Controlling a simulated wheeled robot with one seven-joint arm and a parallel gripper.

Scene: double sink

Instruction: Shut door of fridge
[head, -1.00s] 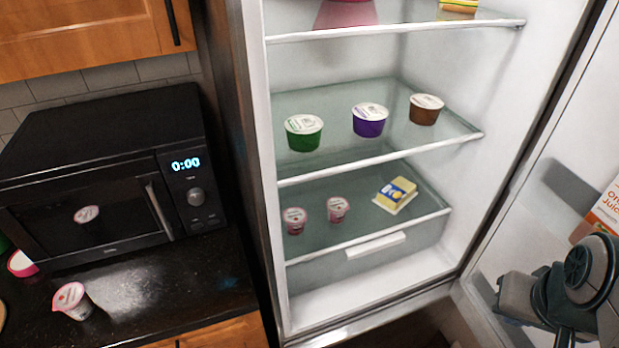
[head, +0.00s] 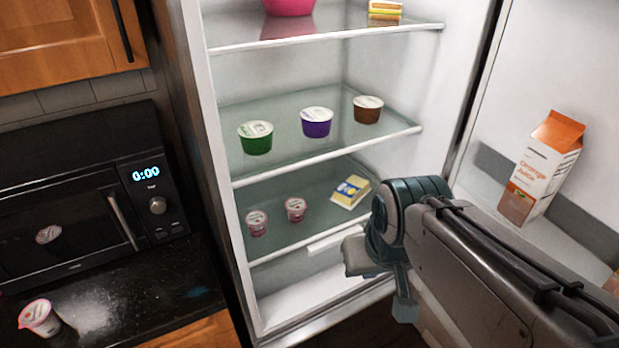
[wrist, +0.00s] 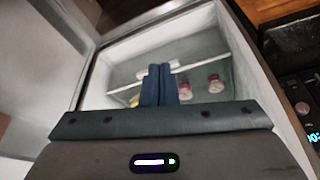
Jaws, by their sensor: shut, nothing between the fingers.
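The fridge (head: 190,110) stands open in the head view, its lit shelves facing me. Its door (head: 535,60) is swung out on the right, with its inner side showing and an orange juice carton (head: 543,168) on a door shelf. My arm crosses in front of the lower fridge opening, on the inner side of the door. In the wrist view, my gripper (wrist: 157,72) is shut and empty, pointing towards the fridge interior. I cannot tell whether any part of my arm touches the door. The door's outer side is hidden.
Several cups and a yellow pack (head: 351,191) sit on the fridge shelves. A black microwave (head: 70,220) and a pink-and-white cup (head: 39,318) are on the dark counter (head: 120,315) to the left. A wooden cupboard (head: 55,40) hangs above.

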